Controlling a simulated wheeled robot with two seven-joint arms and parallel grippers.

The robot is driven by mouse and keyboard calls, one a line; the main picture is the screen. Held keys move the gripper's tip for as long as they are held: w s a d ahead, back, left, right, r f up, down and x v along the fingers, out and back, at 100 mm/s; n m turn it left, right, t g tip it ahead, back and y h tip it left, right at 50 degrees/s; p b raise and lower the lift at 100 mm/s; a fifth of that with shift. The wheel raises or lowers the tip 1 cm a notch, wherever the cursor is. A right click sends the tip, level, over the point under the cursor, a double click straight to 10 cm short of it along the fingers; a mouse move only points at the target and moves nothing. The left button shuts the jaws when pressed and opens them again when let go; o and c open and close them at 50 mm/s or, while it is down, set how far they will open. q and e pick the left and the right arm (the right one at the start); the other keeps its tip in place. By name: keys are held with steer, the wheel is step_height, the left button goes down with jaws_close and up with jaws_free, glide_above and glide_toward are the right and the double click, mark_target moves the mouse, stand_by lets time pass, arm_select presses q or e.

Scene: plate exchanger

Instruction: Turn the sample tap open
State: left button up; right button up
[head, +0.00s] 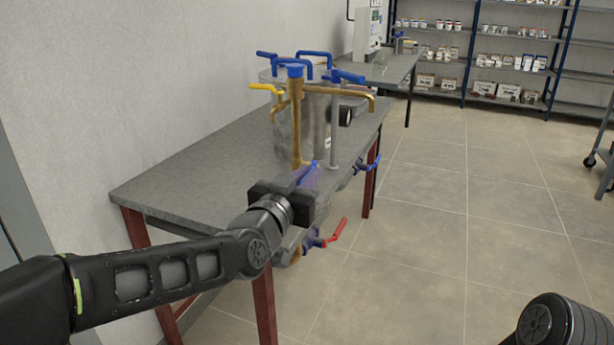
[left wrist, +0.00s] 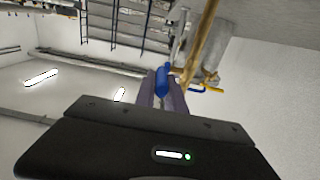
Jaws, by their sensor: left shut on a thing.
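My left gripper (head: 312,180) reaches in from the left at the table's front edge, low in front of the plate exchanger (head: 312,125). Its fingers are shut on a blue lever (head: 304,174), which I take to be the sample tap's handle. In the left wrist view the blue lever (left wrist: 162,82) stands between the two fingers, close to a brass pipe (left wrist: 205,38). The tap's body is hidden behind the gripper, so I cannot tell how far it is turned. My right gripper is out of view.
A red-handled valve (head: 335,234) hangs just below and right of my left gripper, and a blue-handled valve (head: 368,164) sits farther right. A yellow lever (head: 266,88) and several blue levers are higher up. The grey table (head: 190,180) is bare at left; the floor at right is clear.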

arm_select(q)
jaws_close()
stand_by(0.8)
steer(key=shift+r+p, duration=0.25)
steer(key=shift+p, duration=0.35)
steer(key=r+g+p, duration=0.1)
steer(key=p, duration=0.5)
steer(key=shift+w+r, duration=0.1)
steer(key=shift+r, duration=0.1)
steer(key=g+p, duration=0.2)
steer(key=p, duration=0.5)
steer(key=r+g+y+p, duration=0.1)
steer(key=p, duration=0.7)
steer(key=w+r+g+y+p, duration=0.1)
steer(key=g+p, duration=0.1)
steer(key=p, duration=0.6)
steer(key=shift+w+d+g, duration=0.1)
steer(key=shift+d+g, duration=0.15)
steer(key=shift+g, duration=0.05)
steer(key=shift+f+p, duration=0.2)
steer(key=shift+p, duration=0.3)
